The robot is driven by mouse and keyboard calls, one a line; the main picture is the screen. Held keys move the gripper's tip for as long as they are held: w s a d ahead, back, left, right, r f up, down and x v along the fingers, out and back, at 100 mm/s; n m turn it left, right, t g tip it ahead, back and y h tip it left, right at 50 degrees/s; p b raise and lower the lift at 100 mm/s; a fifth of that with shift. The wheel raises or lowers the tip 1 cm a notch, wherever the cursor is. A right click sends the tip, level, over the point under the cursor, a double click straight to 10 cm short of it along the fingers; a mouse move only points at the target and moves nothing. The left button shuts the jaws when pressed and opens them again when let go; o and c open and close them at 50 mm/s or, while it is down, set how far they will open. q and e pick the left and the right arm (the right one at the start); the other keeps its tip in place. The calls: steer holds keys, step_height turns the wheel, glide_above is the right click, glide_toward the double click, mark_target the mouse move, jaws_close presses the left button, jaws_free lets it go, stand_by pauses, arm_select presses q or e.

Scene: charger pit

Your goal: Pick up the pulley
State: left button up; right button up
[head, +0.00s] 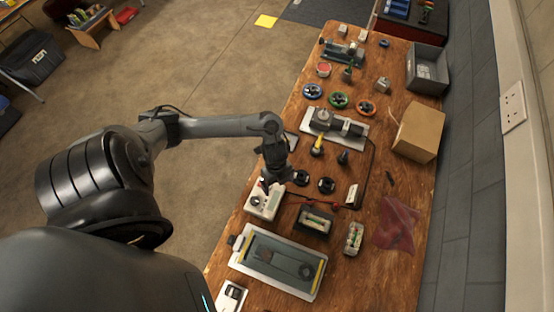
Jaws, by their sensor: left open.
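My left gripper (268,183) points down over the left edge of the wooden bench, just above a white box-shaped device (264,201). It is open; no object shows between its fingers, which look small and dark here. Two black round wheel-like parts, one nearer (301,178) and one farther right (326,185), lie on the bench just right of the gripper, apart from it. I cannot tell for certain which round part is the pulley. My right gripper is out of view.
A shallow tray (240,262) lies at the near end. A motor-like unit on a white plate (322,127), a cardboard box (418,132), a grey bin (427,70) and a reddish cloth (396,224) are also on the bench. A wall borders it on the right.

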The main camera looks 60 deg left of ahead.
arm_select(q)
steer(key=w+a+f+y+b, duration=0.15)
steer(key=w+a+b, duration=0.35)
steer(key=a, duration=0.6)
steer(key=shift+d+f+b, duration=0.1)
steer(key=shift+f+b, duration=0.75)
steer(key=shift+f, duration=4)
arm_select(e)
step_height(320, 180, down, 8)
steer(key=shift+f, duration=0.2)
arm_select(q)
steer(key=c, duration=1.2)
steer(key=shift+r, duration=0.15)
